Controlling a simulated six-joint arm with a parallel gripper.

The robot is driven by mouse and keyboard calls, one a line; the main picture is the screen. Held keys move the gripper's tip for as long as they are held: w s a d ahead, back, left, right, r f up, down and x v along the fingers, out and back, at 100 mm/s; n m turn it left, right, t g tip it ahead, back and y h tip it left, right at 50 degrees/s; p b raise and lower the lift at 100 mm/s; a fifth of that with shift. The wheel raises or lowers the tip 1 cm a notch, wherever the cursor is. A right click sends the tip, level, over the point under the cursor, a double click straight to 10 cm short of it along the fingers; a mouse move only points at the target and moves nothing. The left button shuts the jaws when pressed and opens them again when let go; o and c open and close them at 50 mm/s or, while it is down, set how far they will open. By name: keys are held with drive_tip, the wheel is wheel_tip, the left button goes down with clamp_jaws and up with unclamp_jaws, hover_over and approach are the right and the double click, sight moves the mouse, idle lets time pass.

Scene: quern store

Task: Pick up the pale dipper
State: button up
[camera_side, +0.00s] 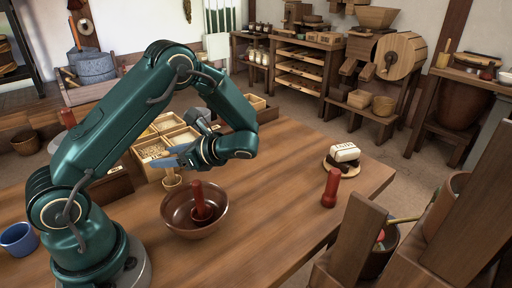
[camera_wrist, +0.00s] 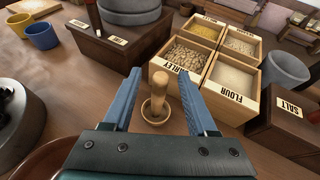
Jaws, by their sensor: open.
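The pale dipper (camera_wrist: 159,87) stands upright on the wooden table in the wrist view, its stick-like handle up and a round cup at its foot. In the side view the dipper (camera_side: 172,181) shows just below my gripper's fingers, behind the brown bowl. My gripper (camera_side: 166,157) is open with blue fingers pointing left. In the wrist view my gripper (camera_wrist: 157,80) has a finger on either side of the dipper, with visible gaps. I cannot tell whether its handle is at fingertip depth.
A brown bowl (camera_side: 180,222) with a red-handled tool (camera_side: 200,204) stands close in front. Grain trays (camera_wrist: 186,54) and a SALT box (camera_wrist: 285,118) flank the spot. A blue cup (camera_side: 18,239) stands left. Front right tabletop is clear.

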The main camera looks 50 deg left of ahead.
drive_tip(key=shift+s+a+f, duration=0.1)
drive_tip(key=shift+a, duration=0.15)
clamp_jaws()
idle(1.4)
